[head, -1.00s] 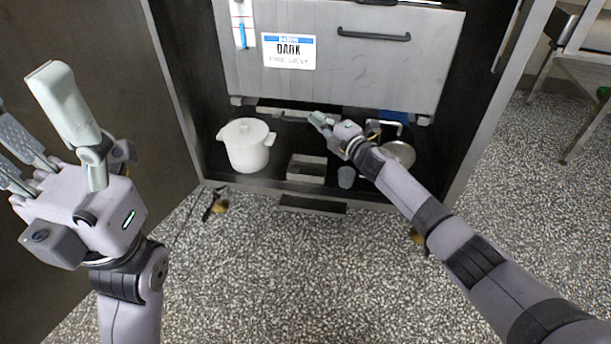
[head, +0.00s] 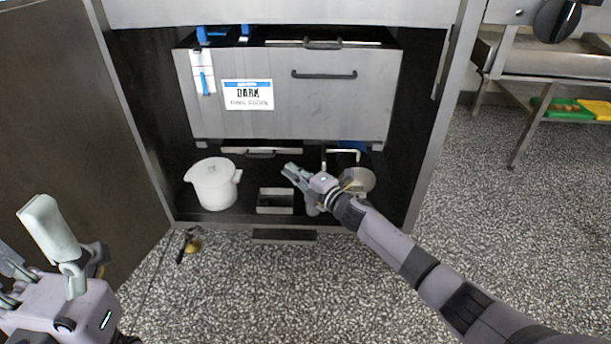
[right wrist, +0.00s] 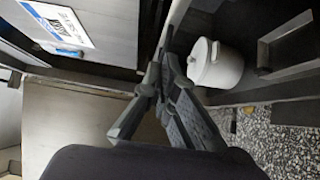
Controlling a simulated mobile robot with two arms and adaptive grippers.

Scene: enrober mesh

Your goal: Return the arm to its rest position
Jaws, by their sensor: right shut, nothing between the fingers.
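My right gripper (head: 291,171) is shut and empty. It is at the front of the lower shelf of the open cabinet, below the grey drawer front (head: 287,105) and right of a white lidded pot (head: 212,186). In the right wrist view its closed fingers (right wrist: 165,58) point up the picture, with the pot (right wrist: 214,64) to their right and the labelled drawer front (right wrist: 105,18) to their left. My left gripper (head: 22,235) is at the lower left of the head view, near the brown panel, with its fingers spread and nothing seen between them.
A small open metal box (head: 275,208) and a metal pan (head: 361,180) are on the shelf. The cabinet's right side wall (head: 432,130) stands close to my right arm. A steel table (head: 560,75) stands at the right.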

